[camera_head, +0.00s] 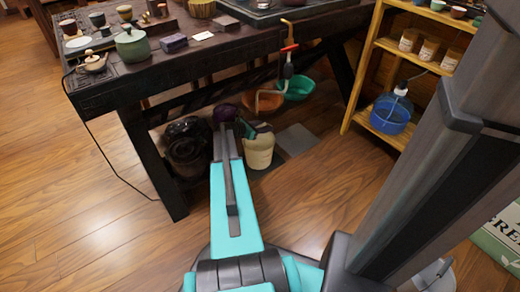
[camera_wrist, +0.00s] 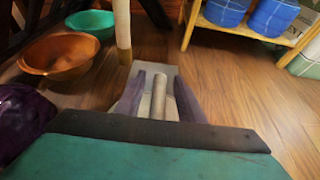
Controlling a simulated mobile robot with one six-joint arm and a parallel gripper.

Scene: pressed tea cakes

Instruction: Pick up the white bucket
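The white bucket (camera_head: 259,152) stands on the floor under the dark table's right end, in the head view. My gripper (camera_head: 254,128) is at its top, and with my arm hides part of the rim. In the wrist view my gripper's two dark fingers (camera_wrist: 160,90) stand apart. A pale cylinder (camera_wrist: 160,96) lies between them, with a gap visible beside it. It may be the bucket's handle grip, but I cannot tell for certain. The bucket's body is not clearly visible in the wrist view.
An orange bowl (camera_wrist: 62,55) and a green bowl (camera_wrist: 91,22) lie behind on the left. A pale vertical pipe (camera_wrist: 122,25) hangs near the fingers. A black bagged object (camera_head: 187,143) and the table leg (camera_head: 155,165) stand left.

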